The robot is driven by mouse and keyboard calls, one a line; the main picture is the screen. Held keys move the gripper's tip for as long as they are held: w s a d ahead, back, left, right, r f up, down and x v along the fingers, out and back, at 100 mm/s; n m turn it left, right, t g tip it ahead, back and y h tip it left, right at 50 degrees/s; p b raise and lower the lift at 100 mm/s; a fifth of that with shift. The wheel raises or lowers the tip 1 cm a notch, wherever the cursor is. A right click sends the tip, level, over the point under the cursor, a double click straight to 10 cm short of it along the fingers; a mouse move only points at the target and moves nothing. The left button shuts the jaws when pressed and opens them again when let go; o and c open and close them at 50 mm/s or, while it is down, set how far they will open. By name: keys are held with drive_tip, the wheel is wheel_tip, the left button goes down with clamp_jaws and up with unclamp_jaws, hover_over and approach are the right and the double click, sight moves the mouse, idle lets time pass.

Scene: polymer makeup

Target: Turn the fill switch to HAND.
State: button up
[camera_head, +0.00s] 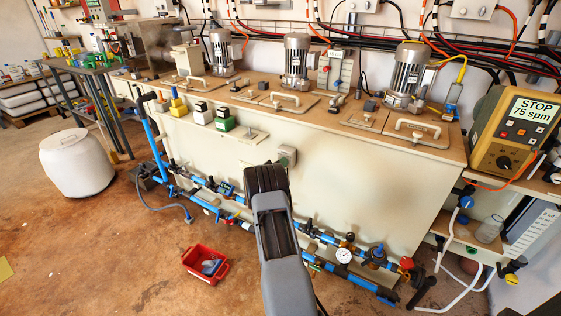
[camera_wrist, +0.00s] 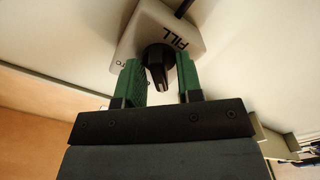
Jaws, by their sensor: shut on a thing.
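The fill switch is a light grey box on the side of the long beige tank. In the wrist view the box (camera_wrist: 190,28) carries the word FILL, seen rotated, and a black knob (camera_wrist: 157,60). My gripper (camera_wrist: 158,72) has its two green fingers on either side of the knob, shut on it. A few letters show at the left finger's edge, partly covered, so I cannot read the switch's position. In the head view the switch box (camera_head: 287,155) shows just beyond my arm, which hides the knob and fingers.
The beige tank (camera_head: 370,190) with motors on top fills the middle. Blue pipes with valves and a gauge (camera_head: 343,255) run along its base. A red bin (camera_head: 205,264) lies on the floor. A yellow control box (camera_head: 507,130) reads STOP 75 spm at right.

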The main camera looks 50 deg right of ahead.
drive_tip(key=shift+n+p, duration=0.3)
drive_tip(key=shift+n, duration=0.4)
drive_tip(key=o, duration=0.5)
drive_tip(key=shift+o, duration=0.2)
drive_tip(key=p+v, duration=0.2)
drive_tip(key=v, duration=1.1)
drive_tip(key=shift+a, duration=0.4)
drive_tip(key=shift+f, duration=0.15)
